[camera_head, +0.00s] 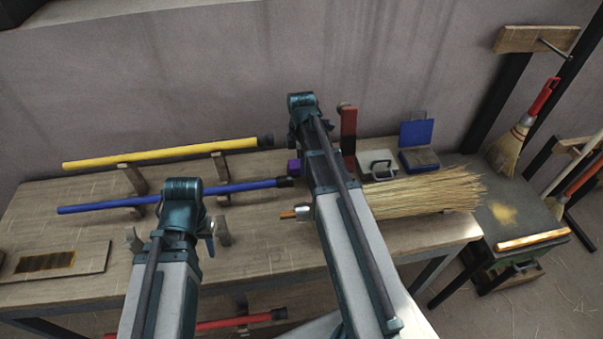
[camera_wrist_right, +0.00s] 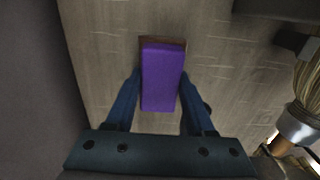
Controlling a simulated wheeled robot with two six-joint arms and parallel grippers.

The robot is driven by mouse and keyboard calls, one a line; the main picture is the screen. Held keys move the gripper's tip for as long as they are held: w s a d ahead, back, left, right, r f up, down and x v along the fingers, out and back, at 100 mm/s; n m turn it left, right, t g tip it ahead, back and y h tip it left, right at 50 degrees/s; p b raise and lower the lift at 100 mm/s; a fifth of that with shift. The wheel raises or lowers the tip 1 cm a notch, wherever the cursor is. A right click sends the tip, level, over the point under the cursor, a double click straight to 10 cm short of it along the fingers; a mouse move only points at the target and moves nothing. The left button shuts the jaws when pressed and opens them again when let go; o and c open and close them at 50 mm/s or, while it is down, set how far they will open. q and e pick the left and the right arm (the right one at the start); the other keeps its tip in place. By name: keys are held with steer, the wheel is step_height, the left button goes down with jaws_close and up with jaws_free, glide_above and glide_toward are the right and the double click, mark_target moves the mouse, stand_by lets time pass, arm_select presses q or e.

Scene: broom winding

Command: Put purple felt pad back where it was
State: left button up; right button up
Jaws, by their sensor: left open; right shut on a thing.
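The purple felt pad (camera_wrist_right: 162,78) is a block between the two fingers of my right gripper (camera_wrist_right: 160,95), which is shut on it. A brown edge shows at the pad's far end in the right wrist view; I cannot tell whether it belongs to the pad or to something beneath. In the head view a bit of the purple pad (camera_head: 293,167) shows left of my right arm, above the workbench (camera_head: 110,200); most of that gripper is hidden behind the arm. My left gripper (camera_head: 209,238) is open and empty over the bench's front part.
A yellow pole (camera_head: 165,152) and a blue pole (camera_head: 180,196) rest on wooden supports at left. A straw broom bundle (camera_head: 425,194) lies right of my right arm. A red upright object (camera_head: 348,130), a grey handled item (camera_head: 377,165) and an open blue box (camera_head: 416,133) stand behind it.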

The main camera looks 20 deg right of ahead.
arm_select(q)
step_height(320, 180, down, 3)
steer(key=shift+f+b, duration=0.15)
steer(key=shift+b, duration=1)
arm_select(e)
step_height(320, 180, down, 3)
steer(key=shift+f, duration=0.15)
steer(key=o, duration=1.2)
step_height(320, 180, up, 12)
steer(key=p, duration=1.2)
steer(key=shift+r, duration=0.2)
arm_select(q)
step_height(320, 180, up, 12)
arm_select(e)
steer(key=s+a+m, duration=0.3)
steer(key=s+a, duration=0.2)
steer(key=a, duration=0.2)
steer(key=s+a+m, duration=0.4)
steer(key=s+a, duration=0.2)
steer(key=a, duration=0.2)
steer(key=s+a+m+h, duration=0.1)
steer(key=s+a+m, duration=0.3)
steer(key=a, duration=0.3)
steer(key=shift+s+a, duration=0.35)
steer(key=shift+s, duration=0.35)
